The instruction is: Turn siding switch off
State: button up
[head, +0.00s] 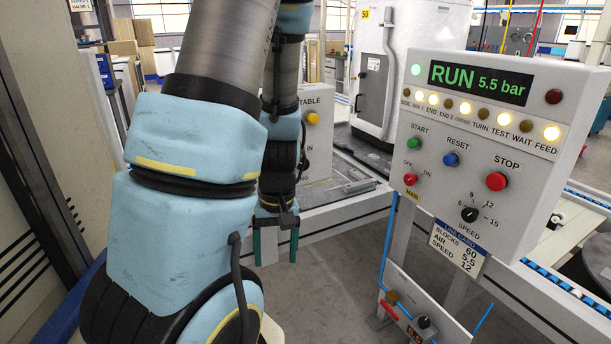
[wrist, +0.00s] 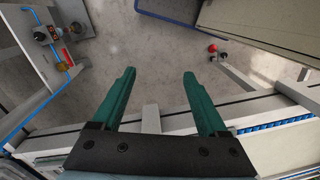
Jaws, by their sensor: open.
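My gripper (head: 275,252) hangs open and empty in the middle of the head view, pointing down, left of the control panel and apart from it. In the wrist view its two green fingers (wrist: 159,76) are spread over grey floor. I can read no label saying siding switch. The control panel (head: 471,222) has a small red OFF/ON switch (head: 410,179) with a yellow MAIN label. A TABLE box (head: 319,150) with a yellow knob (head: 312,118) is partly hidden behind my arm. A sign (head: 79,5) at the top left is cut off and reads partly "SWITCH" and "VALVE".
The panel has START (head: 414,143), RESET (head: 451,159) and STOP (head: 496,181) buttons and a speed dial (head: 469,214). A low box (head: 398,312) with a red lever (head: 389,299) stands beneath. A red knob (wrist: 212,47) sits on a post. Conveyor rails run behind my gripper.

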jog(key=w+a+f+n+t+y+b, duration=0.15)
jog(key=a+f+y+b, duration=0.25)
jog(key=f, duration=0.6)
jog(key=n+t+y+b, duration=0.25)
jog(key=t+b, duration=0.25)
jog(key=t, duration=1.1)
send_near(304, 165)
jog(key=shift+m+g, duration=0.25)
jog(key=shift+m, duration=0.25)
jog(key=x, duration=0.9)
jog(key=shift+w+r, duration=0.1)
jog(key=shift+r, duration=0.05)
grip_shut()
